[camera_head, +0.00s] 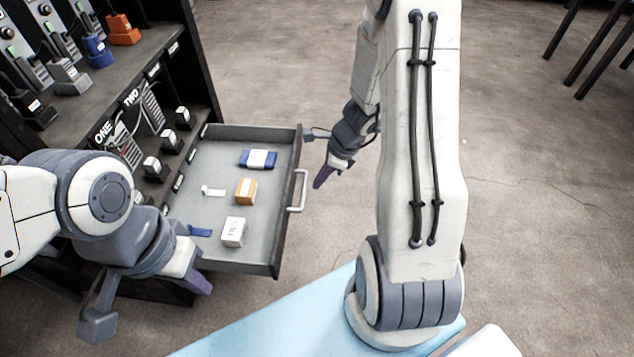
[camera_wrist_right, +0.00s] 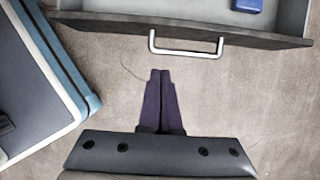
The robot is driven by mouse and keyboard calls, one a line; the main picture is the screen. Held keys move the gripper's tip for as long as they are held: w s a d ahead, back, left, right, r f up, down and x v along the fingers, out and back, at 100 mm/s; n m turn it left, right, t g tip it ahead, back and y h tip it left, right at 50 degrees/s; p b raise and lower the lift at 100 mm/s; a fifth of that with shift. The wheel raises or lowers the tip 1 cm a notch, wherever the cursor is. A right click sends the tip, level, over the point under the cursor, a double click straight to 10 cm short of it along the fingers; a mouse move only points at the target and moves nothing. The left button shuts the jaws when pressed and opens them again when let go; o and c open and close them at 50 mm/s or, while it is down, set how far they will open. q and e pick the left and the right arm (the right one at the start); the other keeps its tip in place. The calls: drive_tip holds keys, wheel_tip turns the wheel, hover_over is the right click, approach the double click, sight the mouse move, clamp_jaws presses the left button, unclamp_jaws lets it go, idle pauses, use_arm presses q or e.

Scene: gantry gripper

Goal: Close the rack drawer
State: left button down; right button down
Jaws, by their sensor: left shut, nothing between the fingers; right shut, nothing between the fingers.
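The rack drawer (camera_head: 222,170) is pulled out from the black rack (camera_head: 203,60) and stands open. Its front panel (camera_head: 290,205) faces right and carries a pale bar handle (camera_head: 301,190). My right gripper (camera_head: 319,182) is shut and empty, a little to the right of the drawer front. In the right wrist view its closed fingertips (camera_wrist_right: 160,74) point at the handle (camera_wrist_right: 186,52), with a gap of floor between in the picture. My left gripper (camera_head: 203,287) is shut and empty at the near side of the drawer; its arm hides part of the rack.
In the drawer lie a blue packet (camera_head: 258,159), an orange-brown box (camera_head: 246,191), a white box (camera_head: 234,232) and small pieces. Rack shelves hold several devices, including an orange one (camera_head: 123,30). Open floor (camera_head: 540,190) lies to the right. Dark legs (camera_head: 590,45) stand far right.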

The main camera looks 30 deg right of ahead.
drive_tip(key=w+a+f+b, duration=0.1)
drive_tip(key=f, duration=0.1)
drive_tip(key=w+a+f+b, duration=0.1)
drive_tip(key=a+f, duration=0.1)
drive_tip(key=w+a+f+b, duration=0.1)
drive_tip(key=f+b, duration=0.1)
drive_tip(key=shift+a, duration=0.25)
drive_tip(key=shift+w+a, duration=0.3)
drive_tip(key=shift+a, duration=0.15)
